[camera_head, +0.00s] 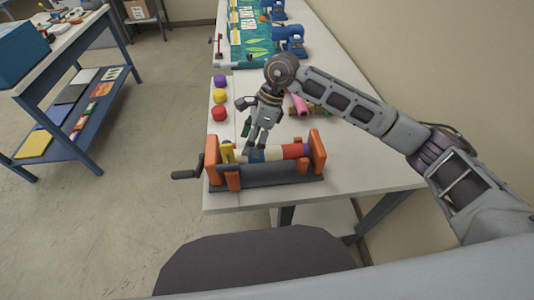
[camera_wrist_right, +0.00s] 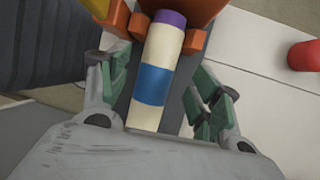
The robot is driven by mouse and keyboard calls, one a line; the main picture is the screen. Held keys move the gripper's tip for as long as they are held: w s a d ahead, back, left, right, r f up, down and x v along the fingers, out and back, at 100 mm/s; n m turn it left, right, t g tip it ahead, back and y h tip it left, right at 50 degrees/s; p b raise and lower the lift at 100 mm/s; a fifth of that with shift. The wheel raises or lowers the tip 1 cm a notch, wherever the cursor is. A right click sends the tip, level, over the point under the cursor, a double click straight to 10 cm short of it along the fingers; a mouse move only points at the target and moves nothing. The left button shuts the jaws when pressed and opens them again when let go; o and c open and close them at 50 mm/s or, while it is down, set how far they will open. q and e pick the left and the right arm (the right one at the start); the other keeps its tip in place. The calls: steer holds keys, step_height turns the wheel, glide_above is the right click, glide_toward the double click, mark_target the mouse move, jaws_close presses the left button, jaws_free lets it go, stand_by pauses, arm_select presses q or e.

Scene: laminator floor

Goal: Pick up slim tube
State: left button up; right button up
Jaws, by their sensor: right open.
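A slim pale tube (camera_wrist_right: 156,85) with a blue band and a purple end lies lengthwise between my fingers in the right wrist view. In the head view its pale part (camera_head: 273,154) lies along the orange-ended roller rig (camera_head: 318,150) at the table's near edge, with red and purple sections towards the right end. My right gripper (camera_head: 255,147) points down over the blue band. Its fingers are open on either side of the tube, with gaps showing in the wrist view. The gripper hides part of the tube. My left gripper is out of view.
The rig has a dark crank handle (camera_head: 186,174) at its left. Purple (camera_head: 220,81), yellow (camera_head: 219,96) and red (camera_head: 219,113) pieces stand at the table's left edge. A pink roll (camera_head: 299,105) lies behind my arm. Blue machines and a green printed sheet (camera_head: 250,40) are farther back.

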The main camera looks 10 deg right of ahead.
steer(key=x, duration=0.3)
steer(key=shift+s+f+p, duration=0.1)
steer(key=shift+f+p, duration=0.15)
steer(key=shift+p, duration=0.1)
steer(key=shift+a+f, duration=0.25)
steer(key=shift+f, duration=0.45)
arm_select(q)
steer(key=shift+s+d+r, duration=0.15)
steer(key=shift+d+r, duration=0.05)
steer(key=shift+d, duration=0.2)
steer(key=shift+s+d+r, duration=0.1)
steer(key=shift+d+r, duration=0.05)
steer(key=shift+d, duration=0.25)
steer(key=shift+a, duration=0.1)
arm_select(e)
steer(key=c, duration=1.1)
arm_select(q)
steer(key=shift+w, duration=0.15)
